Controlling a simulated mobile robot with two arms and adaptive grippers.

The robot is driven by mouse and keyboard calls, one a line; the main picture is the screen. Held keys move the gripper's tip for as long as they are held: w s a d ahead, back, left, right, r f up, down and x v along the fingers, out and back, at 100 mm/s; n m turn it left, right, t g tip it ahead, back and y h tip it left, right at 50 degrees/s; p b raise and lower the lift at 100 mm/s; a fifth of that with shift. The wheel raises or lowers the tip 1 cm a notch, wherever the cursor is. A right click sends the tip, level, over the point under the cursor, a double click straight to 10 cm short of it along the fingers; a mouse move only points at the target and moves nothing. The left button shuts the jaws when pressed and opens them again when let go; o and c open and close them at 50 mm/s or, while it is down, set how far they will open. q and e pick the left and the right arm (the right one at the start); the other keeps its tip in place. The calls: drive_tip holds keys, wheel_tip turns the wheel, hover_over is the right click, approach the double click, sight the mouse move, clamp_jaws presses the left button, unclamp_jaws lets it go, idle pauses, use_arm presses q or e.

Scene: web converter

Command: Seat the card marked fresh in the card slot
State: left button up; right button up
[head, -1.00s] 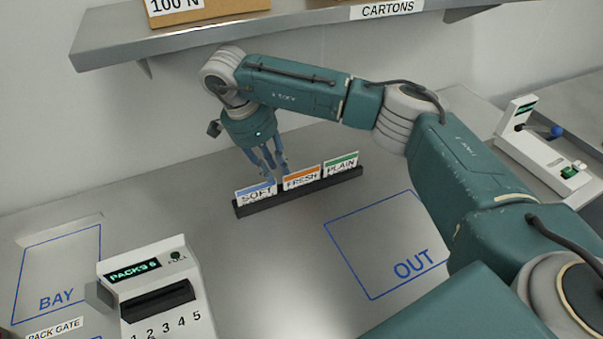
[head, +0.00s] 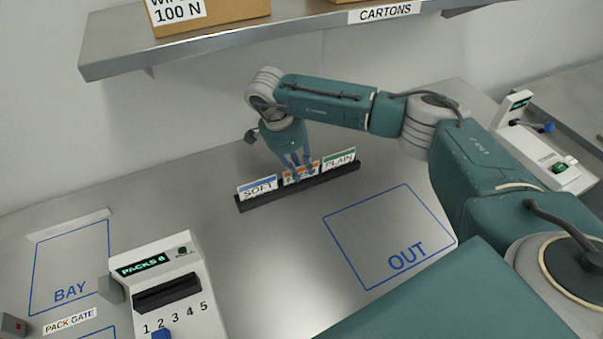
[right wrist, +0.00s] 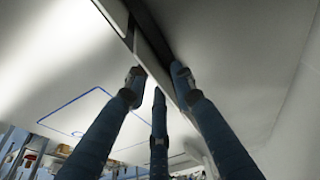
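The fresh card (head: 289,178) has an orange top band and stands in a dark rack (head: 262,202) between the blue-banded soft card (head: 257,189) and the green-banded plain card (head: 339,160). My right gripper (head: 300,173) points down at the fresh card, its fingers hiding part of the card. In the right wrist view its fingertips (right wrist: 157,82) are apart, on both sides of a thin card edge; contact is not clear. The dark card slot (head: 167,294) is in the front of the white unit with the green display. My left gripper is out of view.
The blue-outlined OUT area (head: 388,237) and BAY area (head: 70,266) are empty. A shelf (head: 290,38) with cartons hangs above the back of the bench. A white device with a green button (head: 560,168) stands at the right. Bare bench lies between rack and slot unit.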

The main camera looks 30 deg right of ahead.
drive_tip(key=shift+f+b, duration=0.25)
drive_tip(key=shift+b, duration=0.1)
idle(0.4)
clamp_jaws()
